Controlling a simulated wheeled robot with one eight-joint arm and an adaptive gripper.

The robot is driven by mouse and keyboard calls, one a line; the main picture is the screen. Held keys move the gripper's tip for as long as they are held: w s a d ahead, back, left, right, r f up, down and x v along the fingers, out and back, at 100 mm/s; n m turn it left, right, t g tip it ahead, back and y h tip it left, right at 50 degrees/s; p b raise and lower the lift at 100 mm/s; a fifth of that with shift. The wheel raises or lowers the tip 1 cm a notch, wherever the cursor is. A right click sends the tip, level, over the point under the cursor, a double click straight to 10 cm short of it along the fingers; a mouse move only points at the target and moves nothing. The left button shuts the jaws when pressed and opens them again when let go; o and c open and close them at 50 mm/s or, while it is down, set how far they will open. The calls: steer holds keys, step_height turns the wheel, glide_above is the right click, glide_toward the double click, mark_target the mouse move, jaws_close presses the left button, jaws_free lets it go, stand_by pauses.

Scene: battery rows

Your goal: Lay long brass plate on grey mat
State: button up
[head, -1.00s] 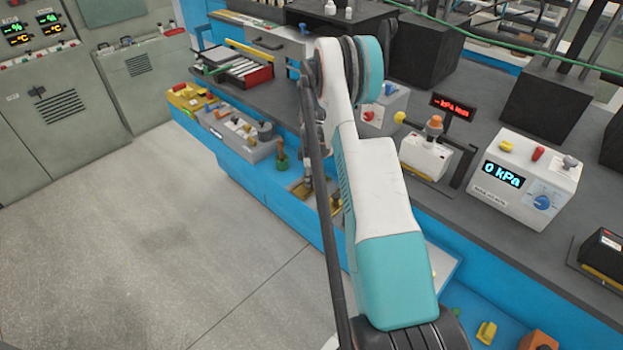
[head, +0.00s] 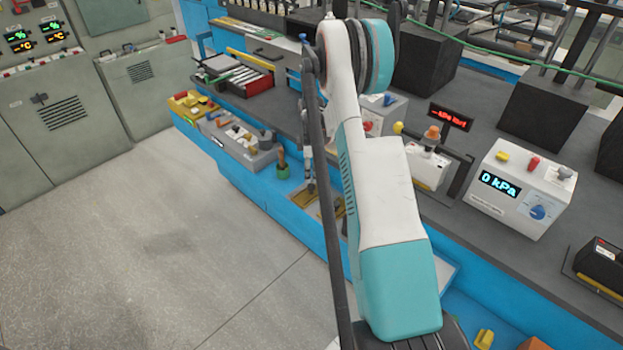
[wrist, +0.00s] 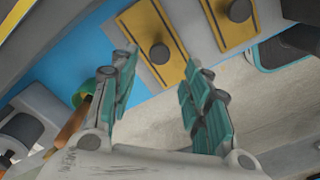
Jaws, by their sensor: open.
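Two brass-yellow plates with dark round knobs lie side by side on the blue ledge. One plate (wrist: 153,45) is just beyond my fingertips in the wrist view, with a grey strip along its edge. The second plate (wrist: 230,22) is to its right, cut off by the frame top. In the head view the left plate (head: 303,199) shows beneath my gripper (head: 309,178); the other is partly hidden by my arm. I cannot tell which is the long one, or whether the grey strip is the mat. My gripper (wrist: 158,68) is open and empty.
A green-and-orange handled item (head: 282,164) stands left of the plates, beside a grey control box (head: 240,140). A grey bench top with a white kPa device (head: 520,188) rises behind the ledge. The floor (head: 150,240) at left is clear.

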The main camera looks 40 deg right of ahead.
steer(key=shift+r+p, duration=0.35)
steer(key=shift+r, duration=1.65)
